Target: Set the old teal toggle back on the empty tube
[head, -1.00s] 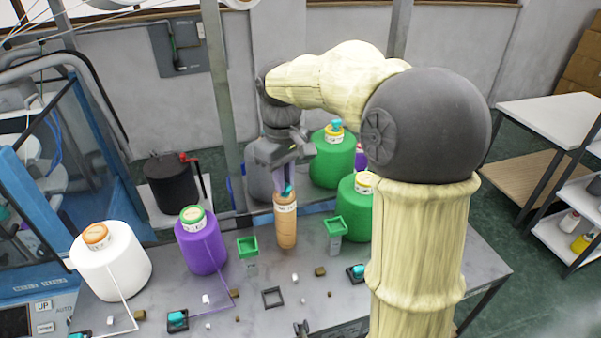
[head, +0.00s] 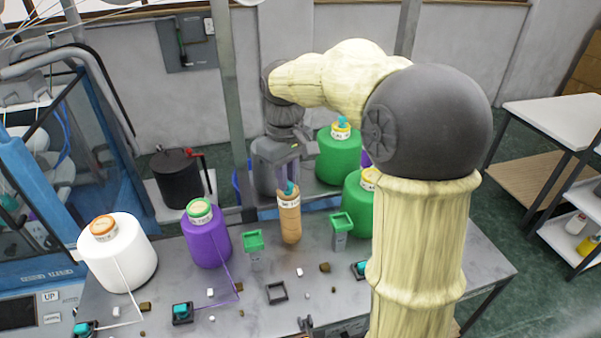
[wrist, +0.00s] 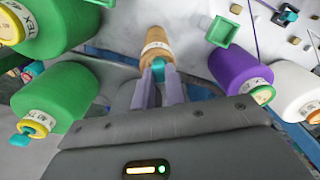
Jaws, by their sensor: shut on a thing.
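The tan, bare tube (head: 290,222) stands upright on the grey table, with a white label band near its top. The teal toggle (head: 290,188) is at the tube's top end, between the fingers of my gripper (head: 288,180). In the wrist view my gripper (wrist: 158,80) is shut on the toggle (wrist: 158,66), right by the labelled end of the tube (wrist: 156,42). The toggle appears to meet the tube top, but the fingers hide part of it and I cannot tell whether it is seated.
A purple cone (head: 207,245) and a white cone (head: 118,255) stand left of the tube; green cones (head: 335,165) stand behind and right. Green-topped posts (head: 253,241) (head: 342,223) flank the tube in front. Teal-topped black blocks (head: 182,313) and small scraps lie on the table front.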

